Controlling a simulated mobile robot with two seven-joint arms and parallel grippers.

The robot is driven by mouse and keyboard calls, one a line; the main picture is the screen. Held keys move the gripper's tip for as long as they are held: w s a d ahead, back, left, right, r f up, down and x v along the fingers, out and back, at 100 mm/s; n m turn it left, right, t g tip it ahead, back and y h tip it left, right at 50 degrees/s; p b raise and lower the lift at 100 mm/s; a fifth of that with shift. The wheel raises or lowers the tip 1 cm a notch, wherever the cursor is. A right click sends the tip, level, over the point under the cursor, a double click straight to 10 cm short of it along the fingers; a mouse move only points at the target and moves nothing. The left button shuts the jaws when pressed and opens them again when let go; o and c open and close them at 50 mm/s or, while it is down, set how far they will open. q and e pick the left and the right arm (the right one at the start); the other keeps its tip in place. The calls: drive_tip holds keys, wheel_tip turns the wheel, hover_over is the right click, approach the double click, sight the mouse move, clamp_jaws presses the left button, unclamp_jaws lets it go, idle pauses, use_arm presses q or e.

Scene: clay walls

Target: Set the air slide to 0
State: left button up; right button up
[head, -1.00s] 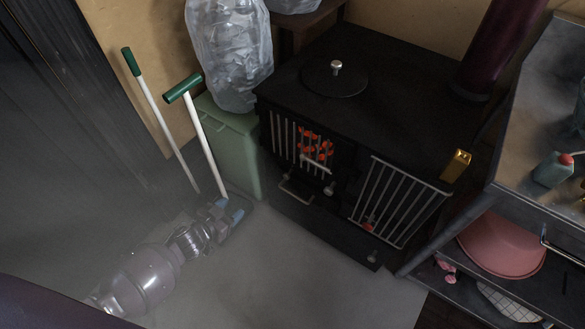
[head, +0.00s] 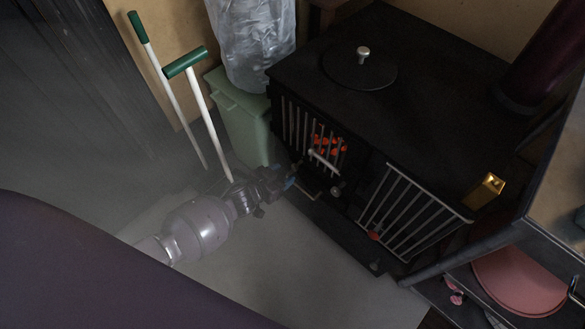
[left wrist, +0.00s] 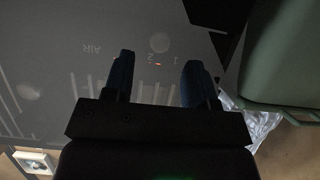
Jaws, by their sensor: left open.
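The black stove (head: 340,90) stands at centre right in the head view. In the left wrist view its dark front (left wrist: 60,75) shows the upside-down word AIR, the digits 1 and 2, and a small orange mark. No 0 is readable. My left gripper (head: 289,178) is at the lower left of the stove front. Its blue fingers (left wrist: 154,80) are apart with nothing visibly held. My right gripper is not in view.
A green bin (head: 240,125) with a clear bag (head: 255,45) on it stands close left of the stove, beside my left gripper. Two green-handled tools (head: 186,62) lean near the bin. Barred stove doors (head: 410,215) are to the right. The floor (head: 290,265) in front is clear.

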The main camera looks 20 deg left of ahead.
sight(293, 168)
use_arm(q)
drive_tip(key=shift+b+x, duration=0.6)
drive_tip(key=shift+x, duration=1.55)
drive_tip(key=shift+c, duration=0.3)
drive_tip(key=shift+a, duration=0.1)
clamp_jaws()
